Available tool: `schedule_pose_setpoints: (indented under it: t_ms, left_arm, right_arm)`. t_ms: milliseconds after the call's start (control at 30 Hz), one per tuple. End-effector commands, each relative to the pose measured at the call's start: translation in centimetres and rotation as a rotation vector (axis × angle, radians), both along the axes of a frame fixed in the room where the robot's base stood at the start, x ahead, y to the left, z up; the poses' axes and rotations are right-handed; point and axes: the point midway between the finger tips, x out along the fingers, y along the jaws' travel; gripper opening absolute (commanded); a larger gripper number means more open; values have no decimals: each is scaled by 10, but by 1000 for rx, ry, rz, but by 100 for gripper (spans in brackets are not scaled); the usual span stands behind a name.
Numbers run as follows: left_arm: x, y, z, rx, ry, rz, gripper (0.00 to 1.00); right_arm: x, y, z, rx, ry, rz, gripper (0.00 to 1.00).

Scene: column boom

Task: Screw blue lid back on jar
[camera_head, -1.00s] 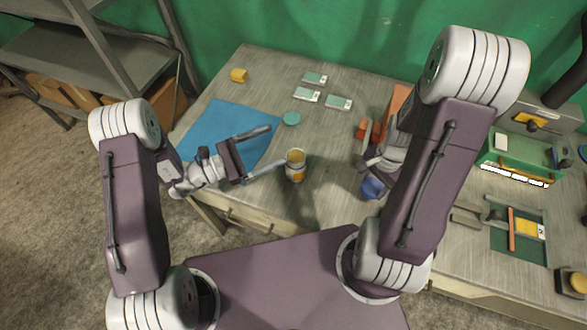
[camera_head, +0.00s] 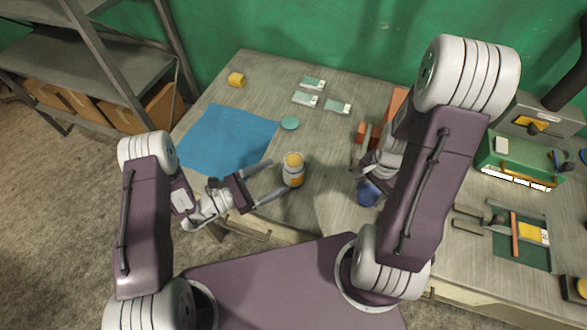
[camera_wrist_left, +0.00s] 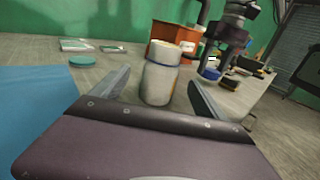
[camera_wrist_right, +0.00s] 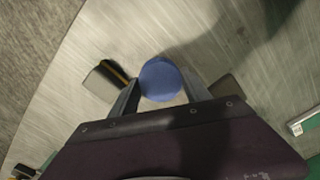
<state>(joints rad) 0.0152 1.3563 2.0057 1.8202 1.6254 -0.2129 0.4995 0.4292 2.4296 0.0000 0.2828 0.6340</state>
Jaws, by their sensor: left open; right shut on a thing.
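The jar (camera_head: 293,170) is white with an orange-yellow band and no blue lid on it. It stands upright near the table's front edge. My left gripper (camera_head: 280,176) is open, level and low, pointing at the jar. In the left wrist view the jar (camera_wrist_left: 160,80) appears between the two spread fingers, with gaps on both sides. My right gripper (camera_wrist_right: 160,92) is shut on the blue lid (camera_wrist_right: 160,79), holding it above the table to the right of the jar. The lid (camera_head: 369,193) also shows in the head view, with that gripper mostly hidden by my arm.
An orange container (camera_wrist_left: 175,38) stands beyond the jar. A green box (camera_head: 520,158) and a tool tray (camera_head: 520,257) are at right.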

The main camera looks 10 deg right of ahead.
Motion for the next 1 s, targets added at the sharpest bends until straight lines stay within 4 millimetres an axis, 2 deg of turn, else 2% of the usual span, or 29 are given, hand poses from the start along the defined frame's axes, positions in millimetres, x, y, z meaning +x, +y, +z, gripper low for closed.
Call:
schedule_pose_setpoints:
  t_ms: [100,200,333,667,900,1000]
  left_arm:
    - [4,-24,3,1,-2,-7,83]
    - [9,-39,2,1,-2,-5,83]
    - [12,-47,1,-1,0,-2,83]
    - [13,-51,2,0,-1,-2,83]
    - [21,-87,3,0,-2,-5,83]
    - [24,-96,2,0,-2,-3,83]
  right_arm:
    - [0,0,7,0,0,0,18]
    - [0,0,9,0,0,0,18]
    - [0,0,10,0,0,0,18]
    - [0,0,12,0,0,0,18]
    - [0,0,23,0,0,0,18]
    - [0,0,24,0,0,0,18]
